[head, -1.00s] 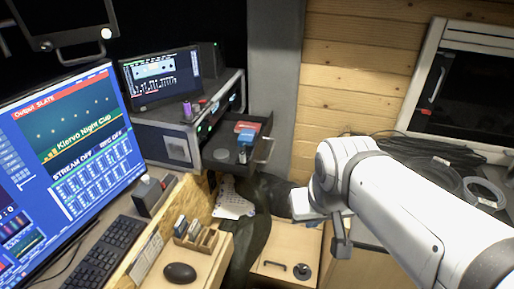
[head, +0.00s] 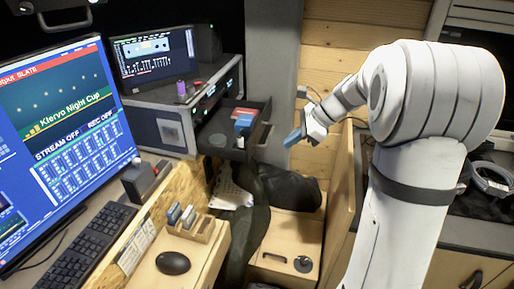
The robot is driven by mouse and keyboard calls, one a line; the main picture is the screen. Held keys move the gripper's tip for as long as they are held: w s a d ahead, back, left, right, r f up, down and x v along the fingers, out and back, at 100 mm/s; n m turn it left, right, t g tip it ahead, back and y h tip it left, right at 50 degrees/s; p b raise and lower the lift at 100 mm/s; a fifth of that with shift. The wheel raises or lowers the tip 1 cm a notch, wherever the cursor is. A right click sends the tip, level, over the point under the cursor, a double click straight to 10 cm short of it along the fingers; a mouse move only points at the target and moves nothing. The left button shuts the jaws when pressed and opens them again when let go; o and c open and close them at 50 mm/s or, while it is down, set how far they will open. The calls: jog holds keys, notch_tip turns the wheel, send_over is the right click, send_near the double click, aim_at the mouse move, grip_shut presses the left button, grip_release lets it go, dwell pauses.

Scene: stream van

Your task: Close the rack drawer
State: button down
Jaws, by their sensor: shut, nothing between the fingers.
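The rack drawer (head: 224,150) is dark and stands pulled out of the rack case (head: 160,122) at the centre-left of the head view. Its front (head: 258,133) faces right, towards my gripper. Red and blue items (head: 244,120) and a round dark thing (head: 219,140) sit inside it. My gripper (head: 292,138), with blue fingertips, is shut and empty. In the picture it is a short way to the right of the drawer front, and a gap shows between them. My arm comes in from the right.
A monitor (head: 62,130) and keyboard (head: 77,248) stand at the left. A small screen (head: 155,55) and a purple can (head: 181,89) are on the rack case. A dark bag (head: 287,187) lies below my gripper. A wooden panel edge (head: 340,205) rises beside my arm.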

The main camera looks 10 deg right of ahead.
jog(key=w+d+f+m+y, duration=0.1)
jog(key=w+d+f+m, duration=0.1)
jog(key=w+m, duration=0.15)
send_near(250, 156)
notch_tip(250, 156, down, 4)
jog(key=shift+w+a+f+n+t+p, duration=0.15)
jog(key=shift+w+a+n+p, duration=0.1)
jog(key=shift+a, duration=0.7)
jog(key=shift+w+a+f+n+t+p, duration=0.15)
jog(key=shift+w+a+p, duration=0.1)
jog(key=shift+a, duration=0.7)
jog(key=shift+d+r, duration=0.1)
jog(key=shift+r, duration=0.05)
